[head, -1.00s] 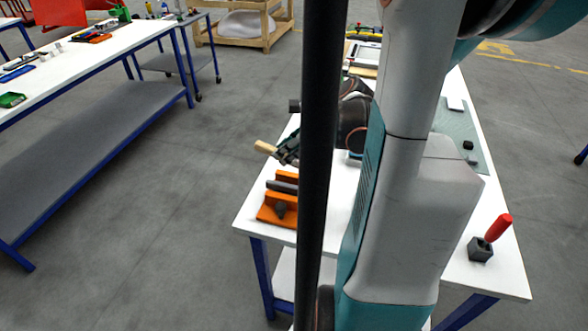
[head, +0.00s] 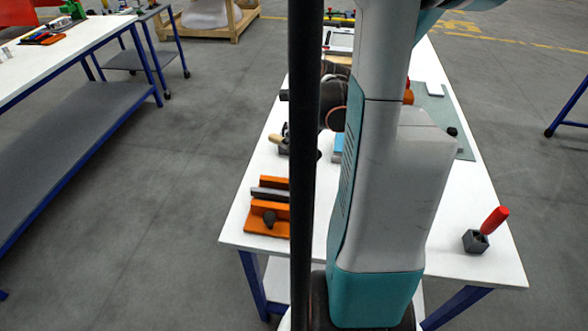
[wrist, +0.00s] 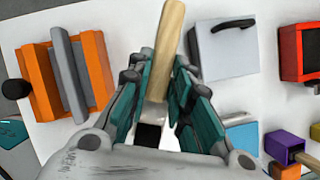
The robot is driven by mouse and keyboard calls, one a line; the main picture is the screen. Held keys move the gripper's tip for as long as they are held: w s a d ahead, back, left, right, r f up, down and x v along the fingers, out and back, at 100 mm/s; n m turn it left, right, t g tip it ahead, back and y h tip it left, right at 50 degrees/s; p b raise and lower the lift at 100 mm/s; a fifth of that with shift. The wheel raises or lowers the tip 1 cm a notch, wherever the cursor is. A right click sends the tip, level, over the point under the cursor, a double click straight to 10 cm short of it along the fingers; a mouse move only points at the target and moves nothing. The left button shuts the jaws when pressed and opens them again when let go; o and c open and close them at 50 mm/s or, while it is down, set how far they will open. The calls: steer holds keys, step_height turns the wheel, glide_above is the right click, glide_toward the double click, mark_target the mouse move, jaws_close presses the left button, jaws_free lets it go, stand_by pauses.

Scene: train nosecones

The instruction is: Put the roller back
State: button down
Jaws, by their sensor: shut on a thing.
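The roller's wooden handle (wrist: 170,42) stands between the fingers of my gripper (wrist: 157,95) in the wrist view, and the gripper is shut on it. A pale metal part lies below the handle, and a dark part shows lower between the fingers; I cannot tell whether it belongs to the roller. In the head view the handle tip (head: 274,138) shows left of the black pole, behind the orange vise-like fixture (head: 262,232). The gripper is mostly hidden there by the pole and my arm. I cannot make out the roller's resting place.
The orange fixture with a grey bar (wrist: 68,75) lies left of the gripper in the wrist view. A grey box with a black handle (wrist: 225,55), a red box (wrist: 297,55) and a purple box (wrist: 285,146) lie right. A red-handled tool (head: 495,219) stands in a dark block.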

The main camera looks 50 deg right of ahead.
step_height(320, 180, down, 9)
steer(key=b, duration=0.3)
steer(key=shift+f, duration=0.2)
steer(key=shift+f, duration=0.15)
steer(key=c, duration=1.4)
jaws_free()
steer(key=shift+c, duration=0.2)
steer(key=shift+r, duration=0.35)
steer(key=p+v, duration=0.4)
steer(key=v, duration=0.7)
steer(key=shift+s+r, duration=0.25)
steer(key=shift+r, duration=0.05)
